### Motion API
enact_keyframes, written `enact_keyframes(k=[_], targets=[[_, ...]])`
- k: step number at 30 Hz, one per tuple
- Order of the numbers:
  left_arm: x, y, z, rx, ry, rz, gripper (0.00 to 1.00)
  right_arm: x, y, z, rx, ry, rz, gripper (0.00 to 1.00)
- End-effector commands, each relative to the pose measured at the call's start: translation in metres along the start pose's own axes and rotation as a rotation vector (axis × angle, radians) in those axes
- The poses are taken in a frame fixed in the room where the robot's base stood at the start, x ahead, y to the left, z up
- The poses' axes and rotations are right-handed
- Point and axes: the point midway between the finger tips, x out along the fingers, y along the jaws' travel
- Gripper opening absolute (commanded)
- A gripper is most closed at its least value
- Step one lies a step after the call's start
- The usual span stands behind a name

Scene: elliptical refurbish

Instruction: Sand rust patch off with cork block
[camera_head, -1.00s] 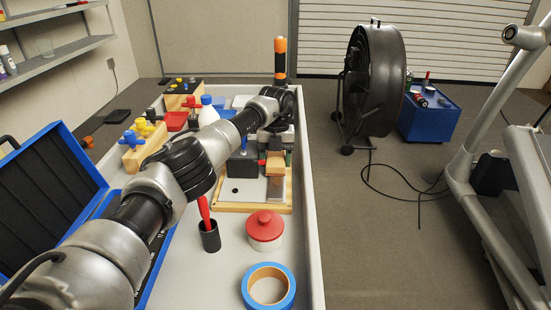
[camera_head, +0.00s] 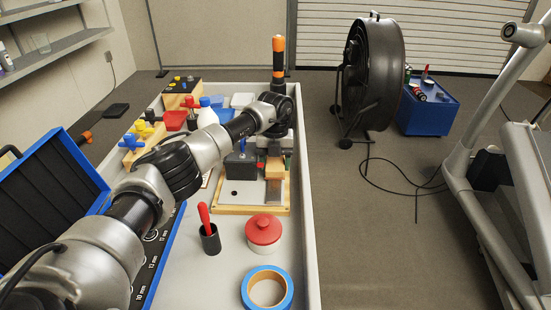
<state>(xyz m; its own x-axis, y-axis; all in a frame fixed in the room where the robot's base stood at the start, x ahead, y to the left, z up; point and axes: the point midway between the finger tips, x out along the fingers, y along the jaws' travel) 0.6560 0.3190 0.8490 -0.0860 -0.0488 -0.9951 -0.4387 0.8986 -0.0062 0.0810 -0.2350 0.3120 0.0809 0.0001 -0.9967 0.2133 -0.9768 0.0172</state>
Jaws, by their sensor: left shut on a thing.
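My left arm comes in from the left, and its gripper (camera_head: 273,152) points down over the wooden-framed work board (camera_head: 225,208). The gripper is shut on the tan cork block (camera_head: 274,171). The block is over the grey metal strip (camera_head: 275,192) on the right side of the board. I cannot tell whether the block touches the strip. No rust patch can be made out; the block and gripper hide the far part of the strip. My right gripper is not in view.
A dark block with a blue handle (camera_head: 240,167) stands left of the cork block. A red-lidded jar (camera_head: 264,231), a black cup (camera_head: 210,240) with a red-handled tool and blue tape (camera_head: 267,288) are nearer. An open blue case (camera_head: 48,184) lies left. The tray's right rim (camera_head: 308,220) is clear.

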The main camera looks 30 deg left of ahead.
Motion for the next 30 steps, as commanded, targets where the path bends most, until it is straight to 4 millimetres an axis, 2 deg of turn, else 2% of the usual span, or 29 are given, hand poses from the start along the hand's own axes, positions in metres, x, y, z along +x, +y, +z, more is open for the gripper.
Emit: enact_keyframes(k=[1, 3, 12, 13, 15, 24, 30], targets=[[0.009, -0.004, -0.014, 0.008, 0.044, 0.015, 0.35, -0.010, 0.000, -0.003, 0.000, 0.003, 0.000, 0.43], [0.010, -0.004, -0.018, 0.009, 0.046, 0.016, 0.35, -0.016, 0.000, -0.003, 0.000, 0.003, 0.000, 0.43], [0.013, -0.005, -0.028, 0.011, 0.045, 0.014, 0.36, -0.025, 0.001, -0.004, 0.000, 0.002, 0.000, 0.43], [0.013, -0.005, -0.029, 0.011, 0.045, 0.013, 0.36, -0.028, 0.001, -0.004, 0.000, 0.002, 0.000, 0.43], [0.011, -0.004, -0.033, 0.011, 0.046, 0.014, 0.28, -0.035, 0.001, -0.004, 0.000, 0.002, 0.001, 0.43], [0.009, -0.002, -0.050, 0.006, 0.039, 0.011, 0.28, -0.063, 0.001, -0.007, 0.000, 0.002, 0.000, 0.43], [0.011, -0.002, -0.058, 0.004, 0.035, 0.010, 0.28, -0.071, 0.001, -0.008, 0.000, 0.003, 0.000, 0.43]])
